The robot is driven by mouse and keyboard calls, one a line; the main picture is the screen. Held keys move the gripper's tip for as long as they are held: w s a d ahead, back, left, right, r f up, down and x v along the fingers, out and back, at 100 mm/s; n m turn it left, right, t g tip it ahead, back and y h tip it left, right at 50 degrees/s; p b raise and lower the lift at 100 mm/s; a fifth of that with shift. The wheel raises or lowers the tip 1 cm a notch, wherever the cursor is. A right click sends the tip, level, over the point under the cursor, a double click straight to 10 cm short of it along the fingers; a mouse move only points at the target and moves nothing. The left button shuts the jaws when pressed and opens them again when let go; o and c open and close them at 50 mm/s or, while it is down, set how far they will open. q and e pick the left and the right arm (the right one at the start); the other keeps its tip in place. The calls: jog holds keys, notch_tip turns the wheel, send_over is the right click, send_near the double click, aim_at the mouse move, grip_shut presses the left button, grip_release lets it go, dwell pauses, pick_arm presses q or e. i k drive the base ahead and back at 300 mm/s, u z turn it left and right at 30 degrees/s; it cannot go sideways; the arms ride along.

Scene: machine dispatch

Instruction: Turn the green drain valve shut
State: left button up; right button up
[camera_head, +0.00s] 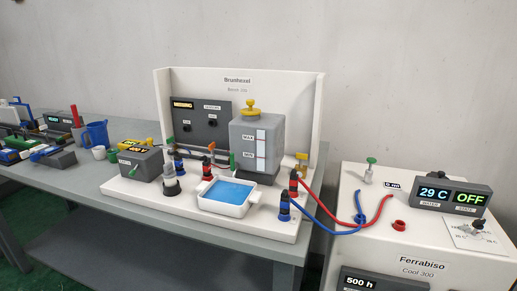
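Several green parts show, and I cannot tell for sure which is the drain valve. A green-topped knob (371,161) stands upright on a pale stem on the white Ferrabiso unit at the right. A small green handle (170,141) is at the left edge of the dark panel on the Brunhoxel stand. A green piece (134,175) is at the front of a dark grey box. The white tray (238,209) holding blue liquid sits in front of the grey tank (245,150). Neither of my grippers is in view.
Red and blue hoses (322,207) run from the stand to the Ferrabiso unit (400,250), whose display (450,196) reads 29 C and OFF. The bench's left part holds a blue jug (97,133) and several tools. A gap separates bench and unit.

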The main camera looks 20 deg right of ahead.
aim_at(234, 166)
jog(key=u, duration=1.25)
jog(key=i, duration=2.6)
jog(key=z, duration=2.3)
